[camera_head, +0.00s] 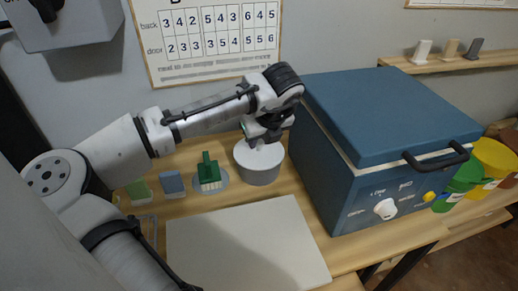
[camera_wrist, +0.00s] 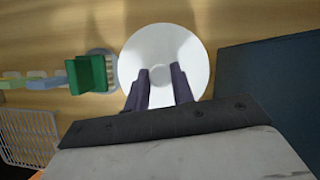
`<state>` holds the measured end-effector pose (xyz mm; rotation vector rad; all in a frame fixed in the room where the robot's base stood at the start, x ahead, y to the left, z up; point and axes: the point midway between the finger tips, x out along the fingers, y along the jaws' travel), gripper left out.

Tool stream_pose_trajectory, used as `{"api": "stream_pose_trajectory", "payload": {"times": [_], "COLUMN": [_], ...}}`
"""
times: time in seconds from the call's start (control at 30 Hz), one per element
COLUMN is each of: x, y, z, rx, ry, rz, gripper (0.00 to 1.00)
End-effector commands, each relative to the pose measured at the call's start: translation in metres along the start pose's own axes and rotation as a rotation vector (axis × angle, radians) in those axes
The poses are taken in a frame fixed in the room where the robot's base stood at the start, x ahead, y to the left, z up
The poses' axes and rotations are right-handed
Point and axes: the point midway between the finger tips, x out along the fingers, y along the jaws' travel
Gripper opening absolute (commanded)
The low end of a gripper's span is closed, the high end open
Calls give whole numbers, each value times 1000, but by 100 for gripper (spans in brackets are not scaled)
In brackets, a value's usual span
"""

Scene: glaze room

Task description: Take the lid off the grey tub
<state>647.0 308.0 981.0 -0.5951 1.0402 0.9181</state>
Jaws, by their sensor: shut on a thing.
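The grey tub (camera_head: 260,176) stands on the wooden bench to the left of the blue kiln. Its round white lid (camera_head: 246,158) lies on top, and I see no clear gap between lid and tub. My gripper (camera_head: 259,143) reaches down from above onto the middle of the lid. In the wrist view the lid (camera_wrist: 160,42) is a pale disc, and the two dark fingers of my gripper (camera_wrist: 162,74) reach its middle. They are shut on the lid, at a grip part too pale and small to make out. The tub's body is hidden there beneath the lid.
The blue kiln (camera_head: 390,118) stands close on the right. A green brush-like thing (camera_head: 208,172) on a grey round piece stands just left of the tub, with small coloured tiles (camera_head: 172,184) beyond. A bare white board (camera_head: 245,248) lies in front. A wire rack (camera_wrist: 28,135) is at left.

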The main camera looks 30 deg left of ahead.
Motion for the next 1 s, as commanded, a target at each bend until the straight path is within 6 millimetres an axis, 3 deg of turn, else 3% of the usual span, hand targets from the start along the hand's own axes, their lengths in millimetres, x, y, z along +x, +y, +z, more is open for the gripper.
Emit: {"api": "stream_pose_trajectory", "payload": {"times": [0.37,1.0], "x": [-16,-153], "y": [-1,-1], "z": [8,68], "rx": [0,0], "ry": [-1,-1], "rz": [-1,-3], "gripper": [2,2]}}
